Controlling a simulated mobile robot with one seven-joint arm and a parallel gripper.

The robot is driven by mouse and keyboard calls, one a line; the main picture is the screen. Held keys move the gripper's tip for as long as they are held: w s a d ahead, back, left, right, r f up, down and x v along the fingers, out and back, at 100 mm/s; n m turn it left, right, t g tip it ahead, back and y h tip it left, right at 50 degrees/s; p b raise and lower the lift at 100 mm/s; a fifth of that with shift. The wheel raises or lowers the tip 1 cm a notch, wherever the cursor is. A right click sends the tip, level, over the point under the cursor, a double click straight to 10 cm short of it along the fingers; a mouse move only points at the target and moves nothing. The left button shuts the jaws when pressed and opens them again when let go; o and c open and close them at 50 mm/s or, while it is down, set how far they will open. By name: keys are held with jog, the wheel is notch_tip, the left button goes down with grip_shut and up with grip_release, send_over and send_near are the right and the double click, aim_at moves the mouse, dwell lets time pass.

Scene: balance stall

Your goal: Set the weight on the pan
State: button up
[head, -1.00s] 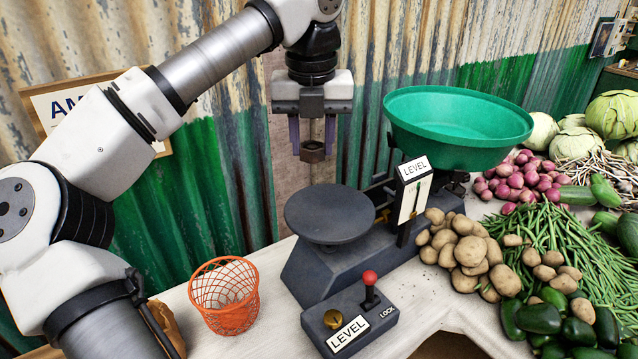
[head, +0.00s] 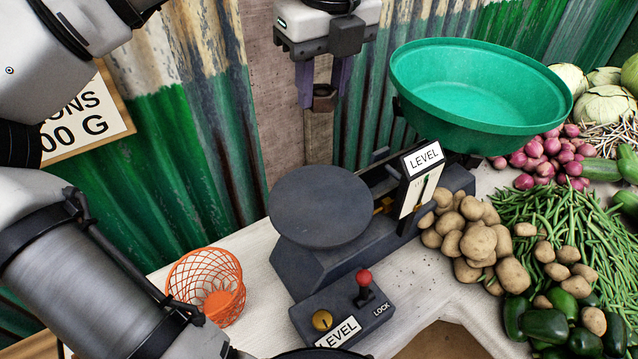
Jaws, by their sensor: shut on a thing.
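My gripper (head: 323,98) is shut on a small dark brown weight (head: 324,103), held between its two purple-grey fingers. It hangs in the air above the scale, in front of the corrugated wall. The round dark grey pan (head: 321,206) is empty and sits at the left end of the scale (head: 372,250), below the gripper and apart from it. A wide green bowl (head: 480,85) is on the scale's right end. The upright LEVEL indicator (head: 421,178) stands between pan and bowl.
A control box (head: 344,318) with a red-knobbed lever (head: 364,277) and brass knob stands in front of the scale. An orange wire basket (head: 207,284) is at left. Potatoes (head: 470,240), green beans (head: 553,228) and onions (head: 545,155) lie at right. The wall is close behind.

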aim_at(320, 199)
notch_tip(320, 199, down, 19)
jog(key=p, duration=0.3)
jog(key=shift+s+r, duration=0.1)
jog(key=shift+f, duration=0.25)
jog(key=shift+f+b, duration=0.25)
jog(key=shift+b, duration=0.05)
jog(key=o, duration=1.1)
jog(key=shift+r, duration=0.1)
jog(key=shift+r+p, duration=0.25)
jog(key=shift+p, duration=0.2)
notch_tip(320, 199, up, 12)
jog(key=s+b, duration=0.1)
jog(key=b, duration=0.1)
jog(key=shift+d+f, duration=0.15)
jog(key=shift+d, duration=0.25)
jog(key=shift+s, duration=0.1)
